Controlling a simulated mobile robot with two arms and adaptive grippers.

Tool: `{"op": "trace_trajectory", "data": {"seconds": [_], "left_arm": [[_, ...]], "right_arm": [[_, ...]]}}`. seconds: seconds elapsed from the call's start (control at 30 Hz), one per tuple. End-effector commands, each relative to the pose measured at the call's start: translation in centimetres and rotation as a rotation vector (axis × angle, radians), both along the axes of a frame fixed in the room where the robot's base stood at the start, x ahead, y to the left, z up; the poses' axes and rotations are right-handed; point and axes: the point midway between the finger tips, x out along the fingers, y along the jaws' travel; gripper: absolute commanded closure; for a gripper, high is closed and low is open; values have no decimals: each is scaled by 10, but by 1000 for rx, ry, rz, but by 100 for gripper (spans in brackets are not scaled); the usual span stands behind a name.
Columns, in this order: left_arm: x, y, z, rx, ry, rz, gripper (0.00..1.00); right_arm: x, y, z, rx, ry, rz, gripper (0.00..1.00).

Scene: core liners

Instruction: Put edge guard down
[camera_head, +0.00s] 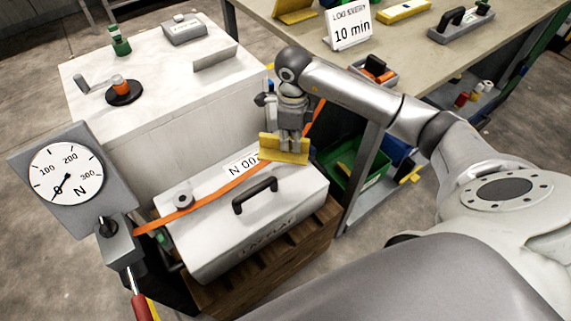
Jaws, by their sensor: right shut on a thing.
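The yellow edge guard (272,153) is in my right gripper (291,136), which points down and is shut on it. The guard is at the back right end of the white lidded case (215,218), where the orange strap (240,181) crosses. I cannot tell whether the guard touches the case or hovers just above it. The strap runs over the case from front left, passes behind the guard and gripper, and shows again beyond. My left gripper is not in view.
The case sits on a wooden pallet (270,262). A dial gauge (65,174) stands at left. A white cabinet (150,75) with a crank stands behind. At right, a bench (400,45) holds a "10 min" sign (349,27); a green bin (345,172) is below.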

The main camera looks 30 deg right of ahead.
Motion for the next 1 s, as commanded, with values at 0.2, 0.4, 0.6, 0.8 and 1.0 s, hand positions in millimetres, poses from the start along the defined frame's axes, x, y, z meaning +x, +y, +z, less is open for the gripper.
{"op": "trace_trajectory", "data": {"seconds": [0.2,0.4,0.6,0.8,1.0], "left_arm": [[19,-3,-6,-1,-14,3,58],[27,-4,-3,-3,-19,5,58],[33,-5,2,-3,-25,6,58],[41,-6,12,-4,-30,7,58],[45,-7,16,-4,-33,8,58]], "right_arm": [[21,-20,-11,0,1,-469,100],[30,-30,-12,0,0,-714,100],[30,-32,-31,-2,6,-780,100],[31,-32,-65,-1,3,-779,100],[31,-32,-80,-2,1,-777,100]]}}
